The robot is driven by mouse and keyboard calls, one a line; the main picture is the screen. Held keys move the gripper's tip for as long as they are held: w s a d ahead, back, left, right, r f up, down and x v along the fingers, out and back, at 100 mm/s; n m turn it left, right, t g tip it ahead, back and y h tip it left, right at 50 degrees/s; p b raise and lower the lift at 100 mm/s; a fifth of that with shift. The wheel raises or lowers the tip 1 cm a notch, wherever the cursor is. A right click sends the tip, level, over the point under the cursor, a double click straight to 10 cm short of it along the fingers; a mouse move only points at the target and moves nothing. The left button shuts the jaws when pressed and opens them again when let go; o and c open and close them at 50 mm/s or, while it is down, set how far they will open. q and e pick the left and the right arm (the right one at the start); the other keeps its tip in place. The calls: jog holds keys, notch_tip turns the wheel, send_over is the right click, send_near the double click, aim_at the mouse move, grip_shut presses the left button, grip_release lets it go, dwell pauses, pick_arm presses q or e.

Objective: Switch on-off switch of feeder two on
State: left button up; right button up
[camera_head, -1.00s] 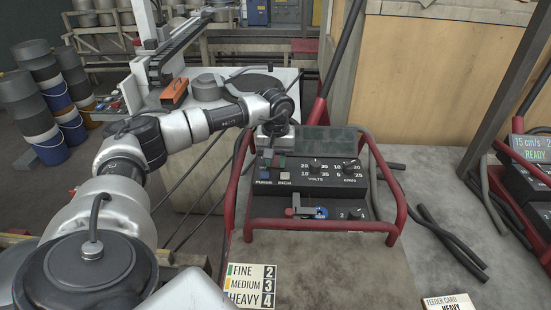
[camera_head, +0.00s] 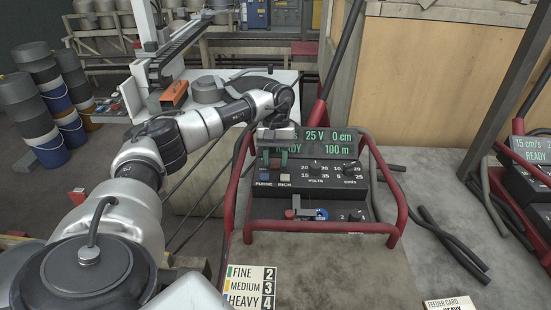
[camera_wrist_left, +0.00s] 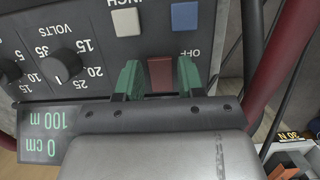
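The middle feeder (camera_head: 315,178) has a black control panel inside a red tube frame. Its display (camera_head: 325,142) is lit green and reads READY, 25 V, 0 cm and 100 m. My left gripper (camera_head: 275,159) is in front of the panel's upper left, partly covering the display. In the left wrist view, my left gripper (camera_wrist_left: 158,72) has its two green fingers apart, one on each side of the dark red on-off switch (camera_wrist_left: 160,73). An OFF label shows beside the switch. Whether a finger touches the switch is unclear. My right gripper is not in view.
Blue and pale buttons, PURGE and INCH, and two knobs (camera_head: 349,168) sit near the gripper. Another feeder (camera_head: 530,165) with a lit display stands at the right. A FINE, MEDIUM, HEAVY card (camera_head: 250,287) lies in front. Dark cables lie on the bench.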

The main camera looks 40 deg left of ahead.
aim_at(276, 158)
pick_arm(q)
jog(key=shift+o, duration=1.1)
jog(key=shift+r, duration=0.1)
jog(key=b+v, duration=0.2)
jog(key=v, duration=0.8)
jog(key=shift+r+b, duration=0.25)
jog(key=shift+b, duration=0.1)
jog(key=shift+w, duration=0.1)
